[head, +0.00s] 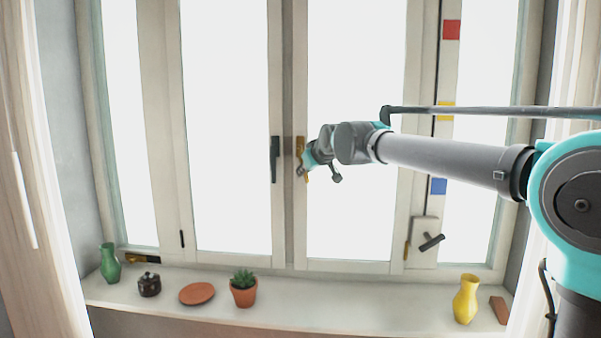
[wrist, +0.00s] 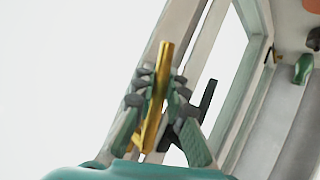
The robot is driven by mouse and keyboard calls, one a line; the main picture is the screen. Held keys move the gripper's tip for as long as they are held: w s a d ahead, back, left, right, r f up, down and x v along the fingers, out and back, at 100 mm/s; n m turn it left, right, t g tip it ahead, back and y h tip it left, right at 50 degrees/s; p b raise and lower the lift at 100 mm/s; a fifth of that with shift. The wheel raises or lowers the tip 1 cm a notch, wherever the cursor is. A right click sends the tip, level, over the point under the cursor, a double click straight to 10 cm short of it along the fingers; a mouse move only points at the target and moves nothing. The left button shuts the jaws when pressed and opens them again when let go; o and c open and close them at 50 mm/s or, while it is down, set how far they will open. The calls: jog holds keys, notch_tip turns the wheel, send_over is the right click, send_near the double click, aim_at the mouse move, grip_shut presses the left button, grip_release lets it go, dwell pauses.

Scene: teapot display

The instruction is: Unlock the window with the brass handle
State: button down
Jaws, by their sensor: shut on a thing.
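The brass handle (head: 299,148) is on the right-hand middle window frame, upright in the head view. In the wrist view the brass handle (wrist: 164,65) runs between the fingers, with its end standing out beyond them. My gripper (head: 303,168) is shut on the brass handle; the wrist view shows the gripper (wrist: 157,92) with a finger on each side of it. A dark green handle (head: 275,159) is on the frame just left of the brass one; a dark handle (wrist: 208,100) also shows in the wrist view. The window panels look closed. The brass handle's lower part is partly hidden by my gripper.
On the sill (head: 340,298) stand a green vase (head: 109,263), a dark pot (head: 149,285), a terracotta plate (head: 197,293), a potted plant (head: 244,291), a yellow vase (head: 466,299) and a brown block (head: 499,309). A grey lever (head: 432,242) juts out at lower right.

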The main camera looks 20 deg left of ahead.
jog(key=w+d+r+n+t+h, duration=0.1)
jog(key=d+r+n+h, duration=0.4)
jog(key=h, duration=0.5)
jog(key=shift+r+n+t, duration=0.8)
jog(key=shift+r+n, duration=0.2)
jog(key=shift+n, duration=0.2)
jog(key=shift+w+d, duration=0.1)
jog(key=shift+w, duration=0.05)
jog(key=c, duration=1.8)
grip_release()
jog(key=shift+r, duration=0.1)
jog(key=v, duration=1.2)
jog(key=shift+a, duration=0.25)
jog(key=shift+d+f, duration=0.1)
jog(key=shift+f, duration=0.15)
